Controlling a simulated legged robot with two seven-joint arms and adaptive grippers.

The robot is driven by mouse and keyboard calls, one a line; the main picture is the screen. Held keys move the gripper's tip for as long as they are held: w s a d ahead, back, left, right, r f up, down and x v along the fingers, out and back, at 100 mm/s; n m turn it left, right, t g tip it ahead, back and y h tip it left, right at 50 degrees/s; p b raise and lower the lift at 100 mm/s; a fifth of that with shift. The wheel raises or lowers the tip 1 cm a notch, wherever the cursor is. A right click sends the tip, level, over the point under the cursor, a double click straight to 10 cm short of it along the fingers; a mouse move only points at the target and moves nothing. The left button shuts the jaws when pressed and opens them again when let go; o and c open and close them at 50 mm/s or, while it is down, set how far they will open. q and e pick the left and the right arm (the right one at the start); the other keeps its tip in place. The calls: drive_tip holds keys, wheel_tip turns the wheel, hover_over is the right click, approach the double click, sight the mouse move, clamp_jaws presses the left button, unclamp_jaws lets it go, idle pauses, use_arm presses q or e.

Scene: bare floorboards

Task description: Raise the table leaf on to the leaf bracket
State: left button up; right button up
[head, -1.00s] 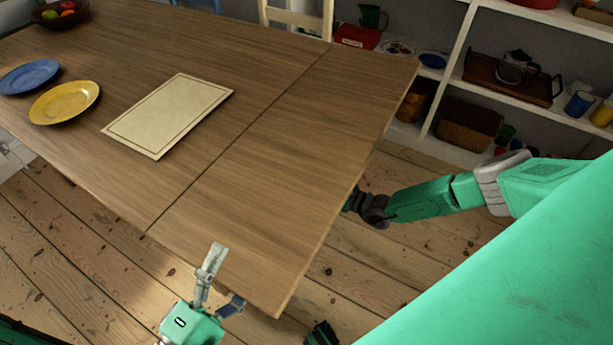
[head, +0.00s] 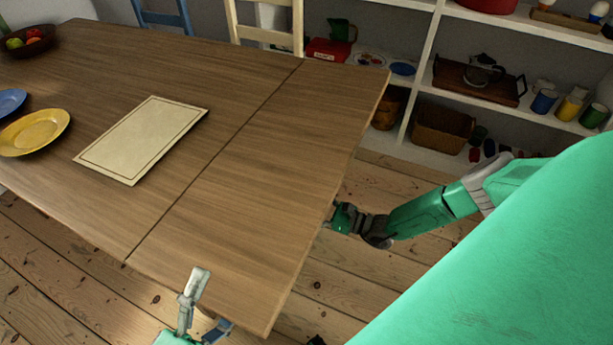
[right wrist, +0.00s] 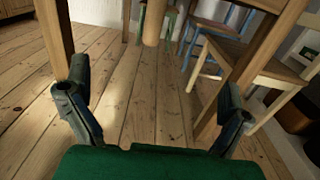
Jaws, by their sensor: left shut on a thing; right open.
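The table leaf (head: 270,170) is the wooden end panel right of the dark seam in the head view. It looks about level with the main table top (head: 190,75). My left gripper (head: 205,308) is shut on the leaf's near edge, one finger above it. My right gripper (head: 338,215) is at the leaf's right edge, partly hidden by it. In the right wrist view it is open and empty (right wrist: 150,105), below the table. A rounded wooden piece (right wrist: 154,20) hangs ahead between its fingers; I cannot tell whether it is the leaf bracket.
A cream mat (head: 142,140), a yellow plate (head: 35,132) and a fruit bowl (head: 28,40) are on the table. Chairs stand beyond it. White shelves (head: 420,100) with crockery stand at the back right. Table legs (right wrist: 56,35) flank the right gripper's view. Floorboards are clear nearby.

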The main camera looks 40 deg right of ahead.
use_arm(q)
drive_tip(key=shift+d+r, duration=0.15)
drive_tip(key=shift+r, duration=0.25)
use_arm(e)
drive_tip(key=v, duration=1)
drive_tip(key=shift+s+d, duration=0.15)
drive_tip(key=shift+s, duration=0.05)
use_arm(q)
drive_tip(key=o, duration=0.5)
